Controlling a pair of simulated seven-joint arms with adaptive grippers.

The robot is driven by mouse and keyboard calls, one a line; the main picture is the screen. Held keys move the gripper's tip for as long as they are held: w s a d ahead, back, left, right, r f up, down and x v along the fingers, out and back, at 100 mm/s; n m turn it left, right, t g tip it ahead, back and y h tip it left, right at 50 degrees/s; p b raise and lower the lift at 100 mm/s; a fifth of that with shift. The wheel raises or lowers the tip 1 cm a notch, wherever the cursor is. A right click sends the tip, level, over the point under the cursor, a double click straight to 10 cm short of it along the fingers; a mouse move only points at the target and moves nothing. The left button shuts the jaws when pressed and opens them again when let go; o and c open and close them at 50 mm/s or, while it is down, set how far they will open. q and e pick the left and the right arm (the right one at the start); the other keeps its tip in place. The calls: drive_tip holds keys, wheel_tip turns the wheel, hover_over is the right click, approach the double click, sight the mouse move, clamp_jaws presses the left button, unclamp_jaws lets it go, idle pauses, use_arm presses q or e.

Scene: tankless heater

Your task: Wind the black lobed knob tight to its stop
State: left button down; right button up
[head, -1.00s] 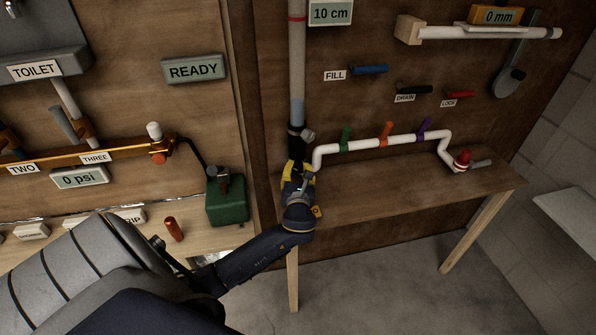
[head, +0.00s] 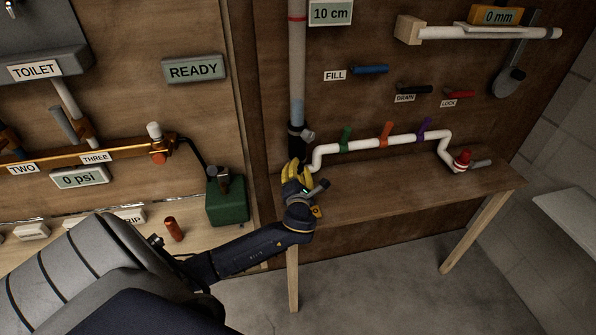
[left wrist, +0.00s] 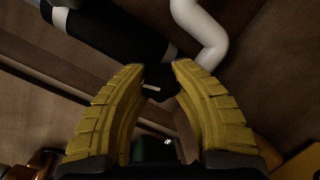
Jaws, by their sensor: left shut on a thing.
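My left gripper (head: 296,168) is at the lower end of the vertical pipe, by the black fitting (head: 297,142). In the left wrist view its two yellow fingers (left wrist: 158,72) are closed in on a dark piece between their tips, which looks like the black lobed knob (left wrist: 160,88). The black fitting (left wrist: 112,36) lies just beyond the fingertips there. In the head view the fingers hide the knob, so its lobes and how far it is wound do not show. My right gripper is in neither view.
A white bent pipe (head: 365,142) with green, orange and purple tags runs right from the fitting. A wooden bench (head: 400,187) lies below it. A green box (head: 227,202) stands left of my gripper. A display (head: 330,13) reads 10 cm.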

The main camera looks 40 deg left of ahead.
sight(298, 170)
use_arm(q)
drive_tip(key=shift+a+r, duration=0.1)
drive_tip(key=shift+r, duration=0.05)
idle(0.5)
drive_tip(key=c, duration=1.3)
unclamp_jaws()
drive_tip(key=shift+w, duration=0.1)
drive_tip(key=shift+v, duration=2.6)
